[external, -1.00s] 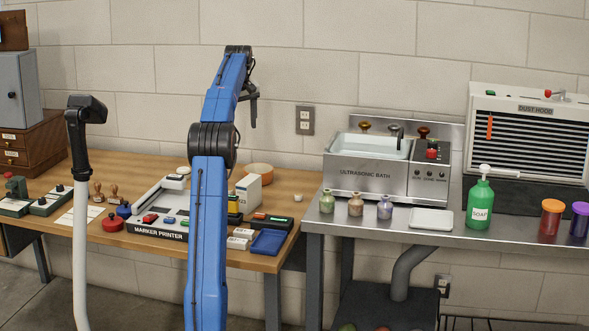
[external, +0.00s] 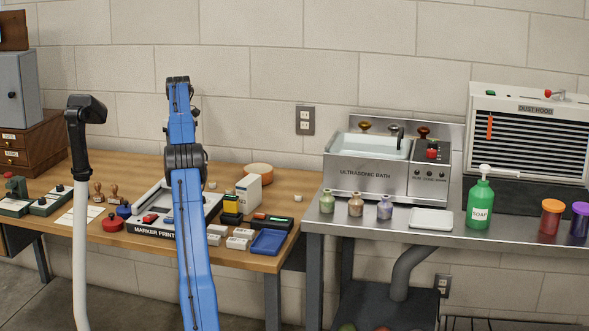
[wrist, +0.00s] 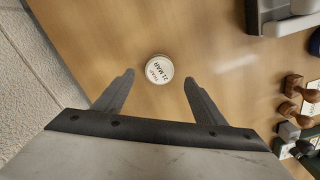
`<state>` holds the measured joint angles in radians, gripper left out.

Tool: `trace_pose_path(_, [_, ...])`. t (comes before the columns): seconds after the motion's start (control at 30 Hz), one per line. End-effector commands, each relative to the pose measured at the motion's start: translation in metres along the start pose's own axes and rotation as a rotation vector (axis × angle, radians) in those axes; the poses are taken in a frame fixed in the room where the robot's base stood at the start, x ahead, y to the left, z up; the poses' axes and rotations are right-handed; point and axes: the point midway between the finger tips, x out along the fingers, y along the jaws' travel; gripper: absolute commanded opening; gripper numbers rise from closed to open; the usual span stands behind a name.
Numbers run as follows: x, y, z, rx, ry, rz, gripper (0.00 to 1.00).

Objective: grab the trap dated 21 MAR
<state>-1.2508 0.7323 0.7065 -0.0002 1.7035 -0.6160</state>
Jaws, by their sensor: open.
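The trap (wrist: 159,69), a small round white disc with "TRAP 21 MAR" printed on it, lies flat on the wooden table (wrist: 105,50) in the wrist view. My gripper (wrist: 158,77) is open, with one finger to the left and one to the right of the trap in the picture. The trap shows between and just beyond the fingertips. Nothing is held, and I cannot tell the height gap. In the external view my arm hides most of the gripper, and I cannot pick out this trap there.
The marker printer (external: 140,229) and wooden stamps (external: 113,191) are on the table; stamps also show at the right of the wrist view (wrist: 289,108). Other small white round pieces (external: 298,198) lie farther right. The wall (wrist: 25,80) is close at left. Bare wood surrounds the trap.

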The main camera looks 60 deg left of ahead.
Motion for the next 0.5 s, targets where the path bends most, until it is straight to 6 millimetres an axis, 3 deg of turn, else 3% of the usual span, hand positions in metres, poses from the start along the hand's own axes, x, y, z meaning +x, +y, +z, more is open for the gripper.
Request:
trace_pose_path(0.3, [0.037, 0.0, 0.001, 0.001, -0.001, -0.001, 0.64])
trace_pose_path(0.5, [0.051, 0.0, 0.0, 0.001, 0.001, 0.0, 0.64])
